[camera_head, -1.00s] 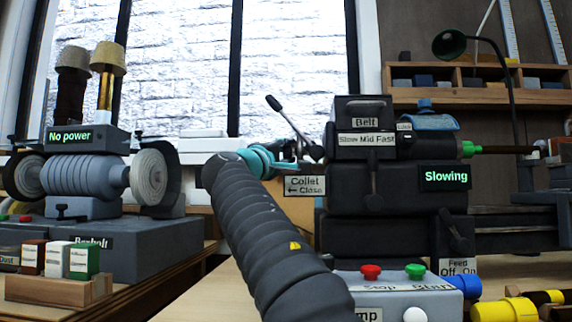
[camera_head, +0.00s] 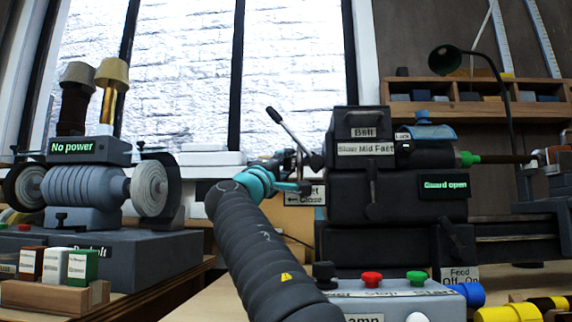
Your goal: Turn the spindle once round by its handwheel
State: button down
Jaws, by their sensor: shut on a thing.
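My gripper (camera_head: 290,165) is at the left end of the lathe's headstock (camera_head: 345,195), beyond my teal wrist. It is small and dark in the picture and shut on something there. The held part fits the spindle's handwheel, but the wrist and gripper hide its outline. The spindle's other end, with a green tip (camera_head: 468,159), sticks out at the headstock's right. The lathe's display (camera_head: 444,187) reads "Guard open". A blue guard (camera_head: 432,131) sits on top of the headstock.
A collet lever (camera_head: 287,131) rises just above my gripper, and the collet label (camera_head: 308,195) is partly covered. A control box (camera_head: 395,300) with red and green buttons stands in front. A grinder (camera_head: 85,187) marked "No power" is at left.

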jog(key=c, duration=0.8)
grip_release()
jog(key=v, duration=1.2)
